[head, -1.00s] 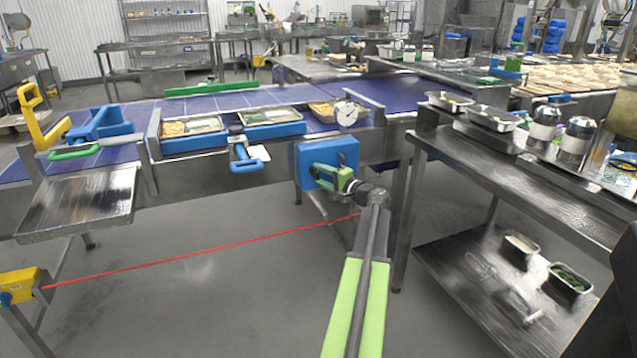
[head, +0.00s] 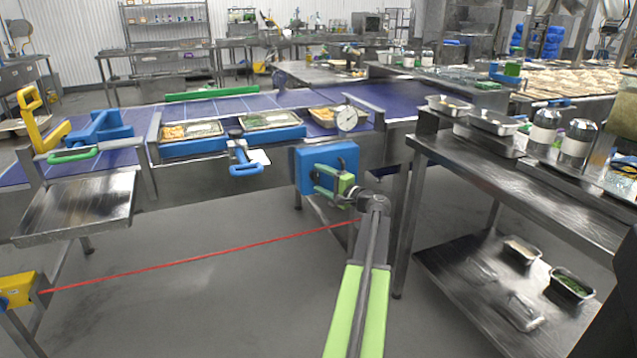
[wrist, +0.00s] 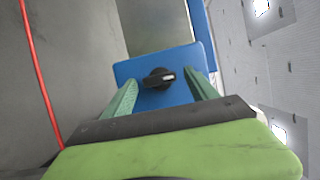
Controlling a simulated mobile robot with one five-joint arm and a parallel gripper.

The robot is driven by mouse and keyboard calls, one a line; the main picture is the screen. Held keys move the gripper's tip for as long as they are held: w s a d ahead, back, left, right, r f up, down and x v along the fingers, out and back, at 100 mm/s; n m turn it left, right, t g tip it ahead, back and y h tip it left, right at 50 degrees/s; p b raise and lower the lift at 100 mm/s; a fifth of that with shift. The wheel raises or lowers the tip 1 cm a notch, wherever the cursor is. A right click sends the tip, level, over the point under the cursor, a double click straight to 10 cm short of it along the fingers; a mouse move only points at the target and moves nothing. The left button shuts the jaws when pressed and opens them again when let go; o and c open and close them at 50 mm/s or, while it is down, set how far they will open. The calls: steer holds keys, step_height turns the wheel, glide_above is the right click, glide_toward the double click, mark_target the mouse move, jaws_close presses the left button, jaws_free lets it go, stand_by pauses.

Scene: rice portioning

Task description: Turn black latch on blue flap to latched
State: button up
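The blue flap (head: 342,154) is an upright panel on the side of the conveyor frame, right of centre in the head view. In the wrist view the blue flap (wrist: 183,65) lies straight ahead, with the black latch (wrist: 160,78) on its face. My gripper (head: 328,182) is in front of the flap. In the wrist view its two green fingers (wrist: 160,88) are spread, one on each side of the latch, with gaps to it. In the head view the gripper hides the latch.
A red cord (head: 200,256) stretches from a yellow box (head: 18,290) at lower left to near my gripper. A blue handle (head: 243,160) hangs on the conveyor left of the flap. A steel table (head: 500,170) stands close on the right. The floor below is clear.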

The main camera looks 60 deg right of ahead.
steer(key=shift+s, duration=0.1)
steer(key=v, duration=1.7)
steer(key=shift+s, duration=0.15)
steer(key=shift+f, duration=0.1)
